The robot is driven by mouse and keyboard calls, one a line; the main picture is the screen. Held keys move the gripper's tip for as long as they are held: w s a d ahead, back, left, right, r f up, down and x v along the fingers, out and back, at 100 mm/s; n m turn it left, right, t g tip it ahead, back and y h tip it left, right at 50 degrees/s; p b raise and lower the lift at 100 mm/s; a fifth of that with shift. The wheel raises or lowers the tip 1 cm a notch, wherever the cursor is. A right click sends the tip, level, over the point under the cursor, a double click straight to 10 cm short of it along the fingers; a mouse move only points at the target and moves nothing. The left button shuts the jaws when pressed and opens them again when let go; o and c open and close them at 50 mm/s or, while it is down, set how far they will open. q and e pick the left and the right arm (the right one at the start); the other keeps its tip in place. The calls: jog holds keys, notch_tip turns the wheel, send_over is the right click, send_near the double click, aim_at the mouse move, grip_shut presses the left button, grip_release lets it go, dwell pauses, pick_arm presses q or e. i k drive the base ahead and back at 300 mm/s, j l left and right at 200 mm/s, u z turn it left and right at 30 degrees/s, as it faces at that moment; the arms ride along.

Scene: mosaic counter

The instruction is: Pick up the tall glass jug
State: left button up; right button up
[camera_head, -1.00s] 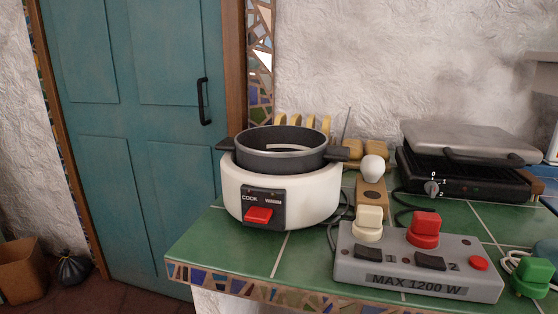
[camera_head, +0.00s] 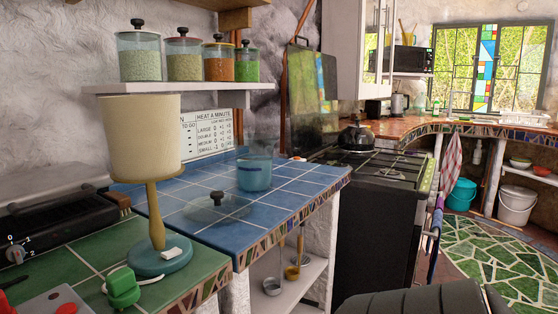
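Neither of my grippers shows in this view.
A lamp with a cream shade (camera_head: 141,137) stands at the near counter's corner. A glass lid (camera_head: 216,206) lies on the blue tiles. Filled jars (camera_head: 139,56) line a shelf. A black stove (camera_head: 375,180) holds a kettle (camera_head: 357,137). Green-patterned floor (camera_head: 500,255) is open at right.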

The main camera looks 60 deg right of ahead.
aim_at(253, 152)
jog(key=z, duration=1.65)
